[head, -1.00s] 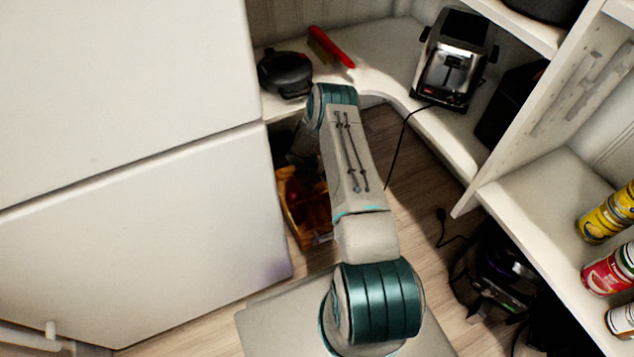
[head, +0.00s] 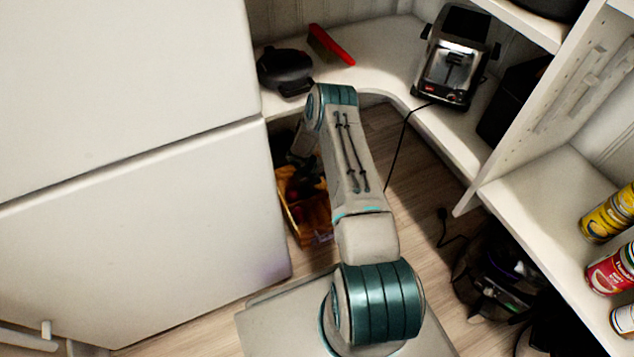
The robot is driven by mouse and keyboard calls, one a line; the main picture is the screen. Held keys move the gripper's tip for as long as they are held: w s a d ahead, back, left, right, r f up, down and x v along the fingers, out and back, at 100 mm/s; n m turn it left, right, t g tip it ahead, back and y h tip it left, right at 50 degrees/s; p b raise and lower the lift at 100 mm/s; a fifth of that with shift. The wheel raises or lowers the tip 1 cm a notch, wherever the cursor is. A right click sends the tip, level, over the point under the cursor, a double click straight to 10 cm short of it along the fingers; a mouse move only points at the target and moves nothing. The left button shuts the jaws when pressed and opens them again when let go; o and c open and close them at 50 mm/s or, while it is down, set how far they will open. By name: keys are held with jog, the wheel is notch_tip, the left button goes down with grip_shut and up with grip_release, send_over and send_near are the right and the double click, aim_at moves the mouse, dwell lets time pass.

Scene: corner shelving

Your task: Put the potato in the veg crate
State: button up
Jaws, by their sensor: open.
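The veg crate (head: 318,238) is a yellow-orange box on the floor, between the white cabinet front and my arm. My arm hides its right part. Dark and reddish contents show inside it, too small and shaded to name. My gripper (head: 297,161) points down in shadow at the crate's far end, partly hidden under the shelf and by my arm. Its jaws are open. I cannot make out the potato, and I cannot tell whether the gripper touches anything.
A corner shelf carries a black pan-like appliance (head: 285,72), a red-handled brush (head: 331,45) and a toaster (head: 455,60) with a hanging cord. Cans (head: 608,213) stand on the right shelf. A dark appliance (head: 500,270) sits on the floor.

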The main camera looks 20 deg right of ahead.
aim_at(313, 187)
jog(key=shift+r+p, duration=0.6)
jog(key=shift+r, duration=0.05)
jog(key=p+v, duration=0.2)
jog(key=v, duration=0.4)
jog(key=shift+r+p, duration=0.2)
jog(key=shift+p, duration=0.2)
jog(key=shift+a+r, duration=0.2)
jog(key=shift+r, duration=0.25)
